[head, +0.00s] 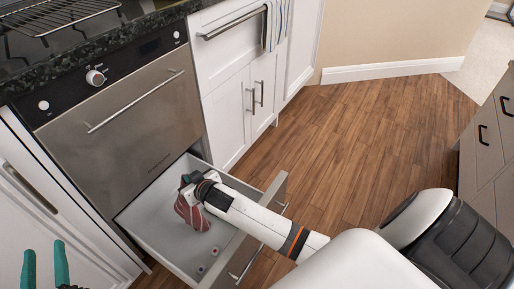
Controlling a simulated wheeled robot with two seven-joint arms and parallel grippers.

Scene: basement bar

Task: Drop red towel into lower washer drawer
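The red towel (193,214) is a bunched, dark red striped cloth. It hangs under my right gripper (187,190), which is shut on its upper part, inside the outline of the open lower drawer (150,218). Whether the cloth touches the drawer floor is hard to tell. The drawer is pulled out beneath the steel-fronted washer (130,125), and my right forearm passes over its front panel. My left gripper (46,268) is at the bottom left corner, with its two teal fingers apart and nothing between them.
Small round items (204,268) lie near the drawer's front corner. White cabinets (235,95) with a hanging striped cloth (277,24) stand beyond the washer. A dark countertop (80,60) with a wire rack (55,14) is above. The wooden floor (350,130) is clear; grey drawers (490,140) stand right.

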